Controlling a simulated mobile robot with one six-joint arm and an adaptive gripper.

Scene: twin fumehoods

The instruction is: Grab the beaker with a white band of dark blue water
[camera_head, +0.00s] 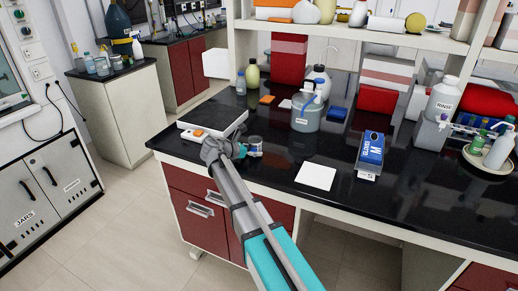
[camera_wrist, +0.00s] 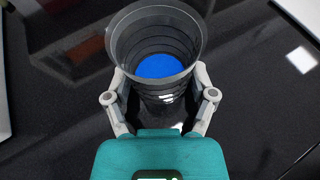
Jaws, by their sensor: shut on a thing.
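The beaker (camera_wrist: 155,25) stands between the fingers of my gripper (camera_wrist: 160,84) in the wrist view. In the head view, the beaker (camera_head: 255,146) is small at the end of my gripper (camera_head: 246,149), over the near left part of the black bench. I cannot tell whether its base touches the bench. A white band cannot be made out clearly.
A white sheet (camera_head: 316,176) and a blue box (camera_head: 371,150) lie to the right. The black benchtop (camera_head: 275,172) around is mostly free.

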